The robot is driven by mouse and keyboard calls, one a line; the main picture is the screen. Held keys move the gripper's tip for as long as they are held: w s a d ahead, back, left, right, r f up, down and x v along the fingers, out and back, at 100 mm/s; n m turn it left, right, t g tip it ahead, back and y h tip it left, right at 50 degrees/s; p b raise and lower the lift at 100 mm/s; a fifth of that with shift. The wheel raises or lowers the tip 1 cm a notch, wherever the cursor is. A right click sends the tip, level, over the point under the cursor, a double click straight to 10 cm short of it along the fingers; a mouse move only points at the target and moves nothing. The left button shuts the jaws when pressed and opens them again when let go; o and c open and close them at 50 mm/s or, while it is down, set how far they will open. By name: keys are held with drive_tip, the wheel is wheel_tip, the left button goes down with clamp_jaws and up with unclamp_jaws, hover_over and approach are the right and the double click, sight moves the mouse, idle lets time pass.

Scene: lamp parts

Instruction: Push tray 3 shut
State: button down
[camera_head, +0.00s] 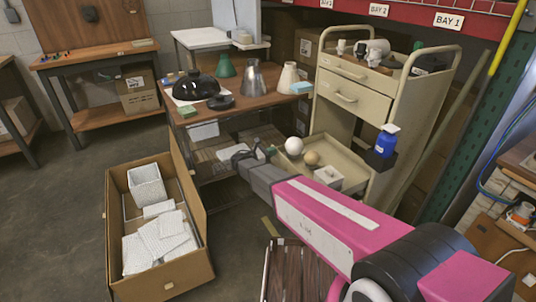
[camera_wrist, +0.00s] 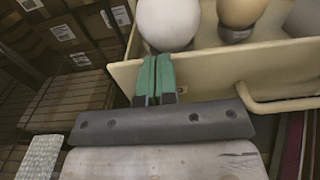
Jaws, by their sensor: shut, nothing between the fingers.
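Cream tray 3 (camera_head: 347,163), the lowest tray of the cart, is pulled out. My gripper (camera_wrist: 158,78) is shut and empty, with green fingers. In the wrist view the fingers lie over the left part of the tray's front panel (camera_wrist: 215,68), left of its handle (camera_wrist: 270,103). I cannot tell whether they touch the panel. In the head view my arm hides much of the tray's front.
The cart's upper drawers (camera_head: 345,83) look shut. A blue bottle (camera_head: 385,141) is at the cart's right side. An open cardboard box (camera_head: 160,285) with white packing stands on the floor.

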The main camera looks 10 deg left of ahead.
idle(0.3)
hover_over(315, 148)
drive_tip(key=shift+s+a, duration=0.2)
drive_tip(key=shift+d, duration=0.15)
idle(0.6)
